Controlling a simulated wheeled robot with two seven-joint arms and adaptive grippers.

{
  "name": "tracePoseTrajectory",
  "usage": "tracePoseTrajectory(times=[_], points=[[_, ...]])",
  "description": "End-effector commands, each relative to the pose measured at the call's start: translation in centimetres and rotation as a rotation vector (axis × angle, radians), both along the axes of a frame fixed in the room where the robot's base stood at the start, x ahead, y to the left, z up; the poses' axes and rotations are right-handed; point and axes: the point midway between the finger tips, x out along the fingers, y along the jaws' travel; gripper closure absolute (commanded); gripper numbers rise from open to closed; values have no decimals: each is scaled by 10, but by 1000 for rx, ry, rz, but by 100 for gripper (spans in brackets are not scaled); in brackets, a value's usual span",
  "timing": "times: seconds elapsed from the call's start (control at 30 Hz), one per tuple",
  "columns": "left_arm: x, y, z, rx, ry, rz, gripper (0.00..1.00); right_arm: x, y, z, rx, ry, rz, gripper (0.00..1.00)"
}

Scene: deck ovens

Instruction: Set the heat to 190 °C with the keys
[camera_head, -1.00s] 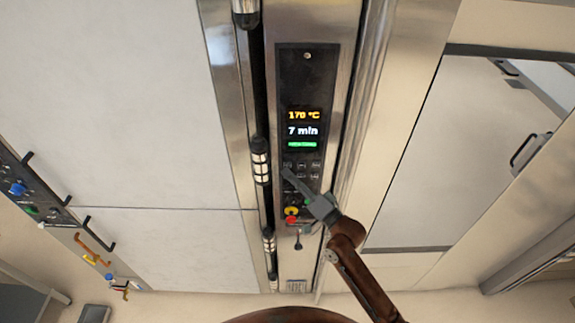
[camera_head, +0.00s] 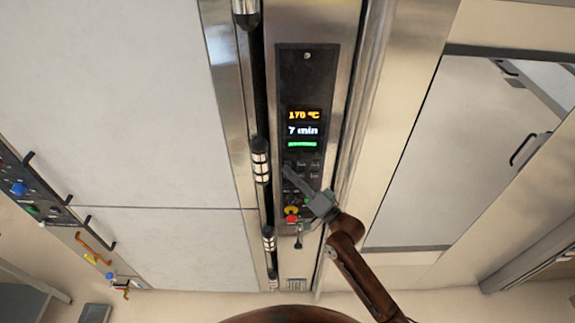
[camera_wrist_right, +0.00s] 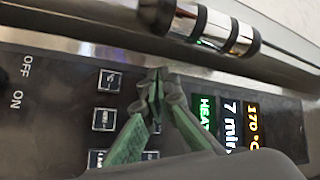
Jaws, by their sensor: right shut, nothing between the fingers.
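The black control panel (camera_head: 301,68) stands upright on the steel oven front. Its display (camera_head: 303,122) reads 170 °C in orange and 7 min in white, with a green bar below. The wrist view shows the same display (camera_wrist_right: 230,122), with the green bar reading HEAT. Small square keys (camera_head: 314,165) sit under the display; in the wrist view several keys (camera_wrist_right: 104,119) show beside the fingers. My right gripper (camera_head: 287,170) is shut and empty, its fingertips over the upper left of the keys. The fingers hide some keys, and contact cannot be told. My left gripper is out of view.
A yellow-ringed knob (camera_head: 291,210) and a red button (camera_head: 291,219) sit below the keys. A dark vertical bar with steel collars (camera_head: 260,160) runs just left of the panel. Pale oven doors (camera_head: 110,100) fill the left.

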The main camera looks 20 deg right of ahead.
Motion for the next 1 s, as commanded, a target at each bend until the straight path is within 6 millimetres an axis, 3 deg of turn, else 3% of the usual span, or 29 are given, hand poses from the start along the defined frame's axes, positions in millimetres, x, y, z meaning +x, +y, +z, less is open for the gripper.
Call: tracePoseTrajectory(times=[1.0], points=[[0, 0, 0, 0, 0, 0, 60, 7, -2, 0, 0, 0, 0, 100]])
